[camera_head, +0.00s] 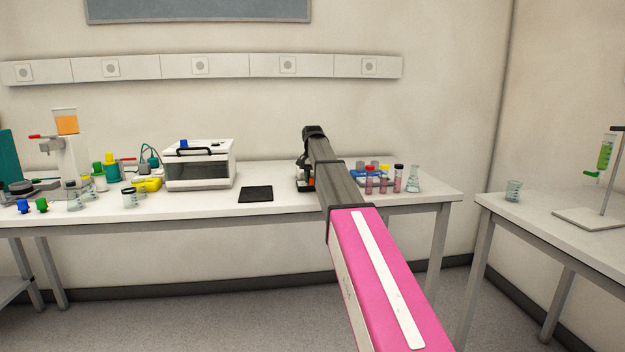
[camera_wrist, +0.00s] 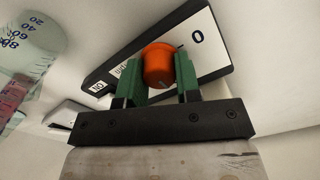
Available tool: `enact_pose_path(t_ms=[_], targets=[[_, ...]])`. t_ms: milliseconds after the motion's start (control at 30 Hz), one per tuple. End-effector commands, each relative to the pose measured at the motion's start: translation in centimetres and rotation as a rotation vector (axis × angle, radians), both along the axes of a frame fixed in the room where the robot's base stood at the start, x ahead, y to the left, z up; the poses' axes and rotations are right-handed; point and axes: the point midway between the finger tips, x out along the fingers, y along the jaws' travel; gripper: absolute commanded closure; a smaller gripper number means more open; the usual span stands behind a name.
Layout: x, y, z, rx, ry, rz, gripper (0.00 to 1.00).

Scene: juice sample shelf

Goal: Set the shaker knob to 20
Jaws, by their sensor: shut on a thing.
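The orange shaker knob (camera_wrist: 158,64) sits on a panel (camera_wrist: 208,55) with a white face and dark edge in the wrist view. A "0" shows on the panel to the right of the knob, and smaller labels show to its left, too small to read surely. My gripper (camera_wrist: 159,78) has its green fingers on both sides of the knob and is shut on it. A short pale mark shows on the knob's near face. In the head view the orange knob (camera_head: 312,182) is only a small patch, mostly hidden behind my arm.
A graduated beaker (camera_wrist: 30,48) stands close at the left in the wrist view, near pink-filled vials (camera_wrist: 12,95). In the head view several capped vials (camera_head: 383,183) and a flask (camera_head: 414,178) stand right of my arm. A black pad (camera_head: 256,194) lies left of it.

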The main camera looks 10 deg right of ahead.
Motion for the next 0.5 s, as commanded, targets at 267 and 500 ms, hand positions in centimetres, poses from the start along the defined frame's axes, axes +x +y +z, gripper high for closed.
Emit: enact_pose_path(t_ms=[267,500], targets=[[0.00,0.00,0.01,0.000,0.000,0.001,0.43],[0.06,0.01,0.70,0.000,0.000,0.001,0.43]])
